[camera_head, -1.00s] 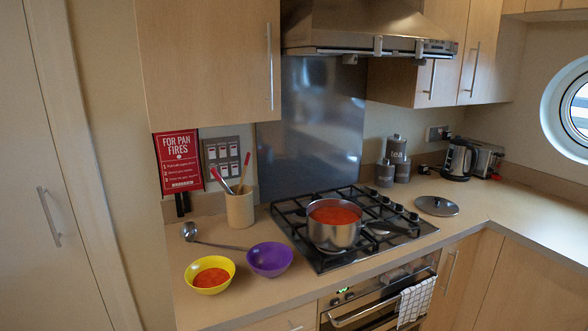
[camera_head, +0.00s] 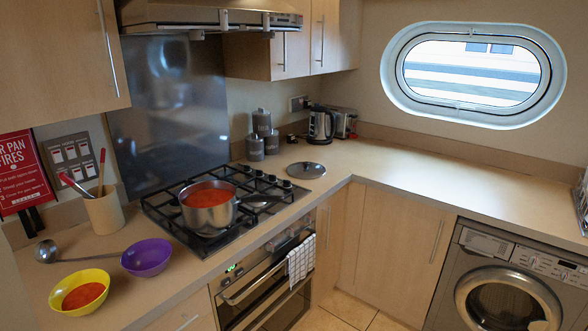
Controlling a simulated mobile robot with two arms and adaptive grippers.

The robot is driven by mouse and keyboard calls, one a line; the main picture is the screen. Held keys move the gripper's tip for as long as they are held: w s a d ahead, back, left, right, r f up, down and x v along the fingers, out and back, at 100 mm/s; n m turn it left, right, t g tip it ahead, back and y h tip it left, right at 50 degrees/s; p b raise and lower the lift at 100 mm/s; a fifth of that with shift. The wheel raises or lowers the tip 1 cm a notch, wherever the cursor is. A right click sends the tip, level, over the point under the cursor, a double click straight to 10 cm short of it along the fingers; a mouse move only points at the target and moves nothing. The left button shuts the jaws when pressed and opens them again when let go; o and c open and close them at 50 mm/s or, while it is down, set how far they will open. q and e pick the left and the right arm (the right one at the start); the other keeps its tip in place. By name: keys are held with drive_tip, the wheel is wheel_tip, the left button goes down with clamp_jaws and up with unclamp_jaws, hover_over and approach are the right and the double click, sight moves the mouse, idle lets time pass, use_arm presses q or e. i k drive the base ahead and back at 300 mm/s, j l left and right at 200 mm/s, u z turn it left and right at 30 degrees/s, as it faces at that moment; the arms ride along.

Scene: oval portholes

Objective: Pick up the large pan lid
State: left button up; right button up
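The large pan lid (camera_head: 305,170) is a round, flat, grey metal lid with a dark knob. It lies on the counter (camera_head: 400,166) to the right of the gas hob, near the inner corner. Nothing covers it. Neither of my grippers shows in the head view.
A steel pot (camera_head: 209,207) of red soup stands on the hob (camera_head: 160,203). Canisters (camera_head: 254,147), a kettle (camera_head: 321,124) and a toaster (camera_head: 343,122) stand behind the lid. A yellow bowl (camera_head: 80,291), a purple bowl (camera_head: 147,257) and a ladle (camera_head: 48,252) are at left. The right counter is mostly clear.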

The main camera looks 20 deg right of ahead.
sight(304, 170)
drive_tip(key=i+l+z, duration=0.1)
drive_tip(key=z, duration=0.25)
drive_tip(key=i+l+z, duration=0.1)
drive_tip(key=z, duration=0.3)
